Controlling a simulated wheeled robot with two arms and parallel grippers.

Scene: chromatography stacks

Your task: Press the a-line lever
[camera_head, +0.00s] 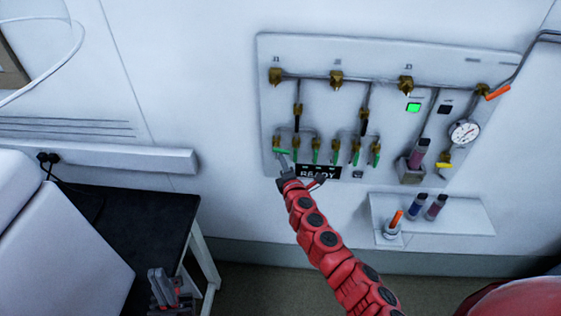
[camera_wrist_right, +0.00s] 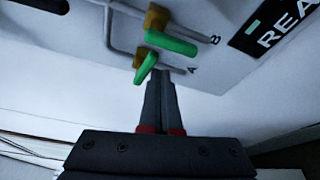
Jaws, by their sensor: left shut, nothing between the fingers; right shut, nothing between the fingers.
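The a-line lever is a green handle beside the letter A; in the right wrist view the lever (camera_wrist_right: 146,67) sticks out towards my fingertips. In the head view the lever (camera_head: 281,151) is the leftmost green one on the wall panel (camera_head: 310,60). My right gripper (camera_head: 283,160) is shut and empty, just below this lever. In the right wrist view its fingertips (camera_wrist_right: 160,76) are close beside the lever; I cannot tell whether they touch. My left gripper (camera_head: 160,276) is shut and empty at the lower left, away from the panel.
The B lever (camera_wrist_right: 171,42), also green, is right beside the A lever. A READY display (camera_head: 318,172) sits below the row of several green levers. A pressure gauge (camera_head: 464,132) is at the panel's right. A small shelf (camera_head: 460,222) holds vials. A dark table (camera_head: 150,225) stands at left.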

